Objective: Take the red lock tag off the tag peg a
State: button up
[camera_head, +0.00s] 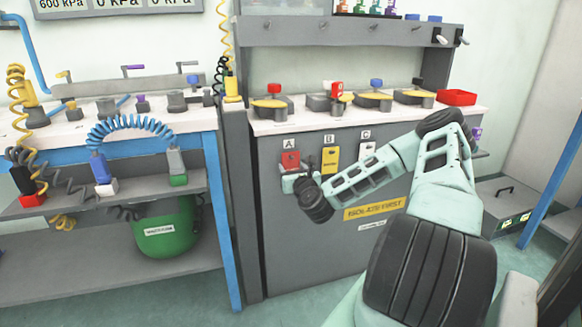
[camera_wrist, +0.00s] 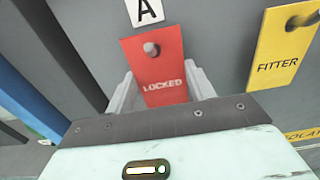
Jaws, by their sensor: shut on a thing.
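The red lock tag (camera_wrist: 156,68), marked LOCKED, hangs on a grey peg (camera_wrist: 152,48) below the letter A plate (camera_wrist: 145,11). The peg's end shows through the tag's upper part. In the head view the red tag (camera_head: 290,158) is at the left of the row on the grey cabinet front. My gripper (camera_wrist: 158,96) is below the peg, its two fingers on either side of the tag's lower part, shut on it. In the head view my gripper (camera_head: 291,178) is partly hidden by my wrist.
A yellow FITTER tag (camera_wrist: 283,45) hangs close to the right under B. A white tag (camera_head: 366,153) hangs under C. A blue post (camera_head: 220,215) stands to the left. Valves with yellow handles and a red tray (camera_head: 457,97) are on the ledge above.

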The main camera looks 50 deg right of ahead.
jog(key=shift+s+r, duration=0.1)
jog(key=shift+r, duration=0.1)
jog(key=shift+s+a+r+p, duration=0.15)
jog(key=shift+s+a+p, duration=0.15)
jog(key=shift+s, duration=0.1)
dwell(0.5)
jog(key=shift+v, duration=0.75)
jog(key=shift+s+a+r, duration=0.1)
jog(key=shift+s+r, duration=0.05)
jog(key=p+v, duration=0.1)
jog(key=v, duration=0.5)
dwell(0.6)
jog(key=shift+a+r, duration=0.15)
